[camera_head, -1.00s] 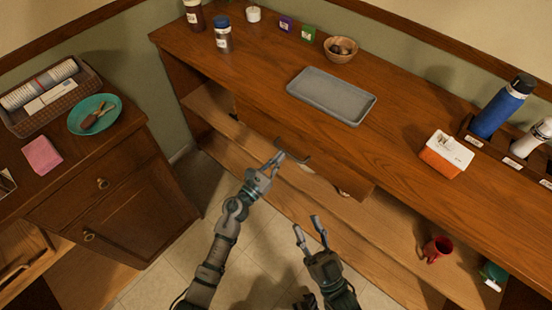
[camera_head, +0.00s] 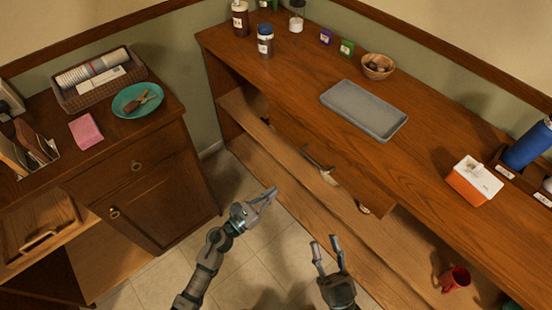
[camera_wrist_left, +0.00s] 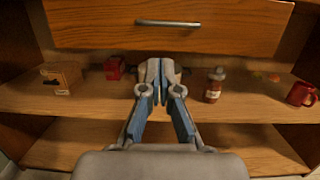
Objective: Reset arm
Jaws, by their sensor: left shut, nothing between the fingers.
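My left gripper (camera_head: 270,194) is shut and empty, held over the floor in front of the long wooden counter. It also shows in the left wrist view (camera_wrist_left: 160,66), pointing at the open shelf below a drawer (camera_wrist_left: 170,25). The drawer's handle (camera_head: 316,158) is apart from the fingertips in the head view. My right gripper (camera_head: 327,243) is open and empty, lower in the picture and to the right of the left one, with its two fingers spread.
The counter holds a grey tray (camera_head: 364,110), a wooden bowl (camera_head: 378,66) and an orange-white box (camera_head: 473,181). A red mug (camera_head: 454,279) stands on the lower shelf. The left cabinet carries a teal plate (camera_head: 125,105) and pink cloth (camera_head: 86,131). Floor between is clear.

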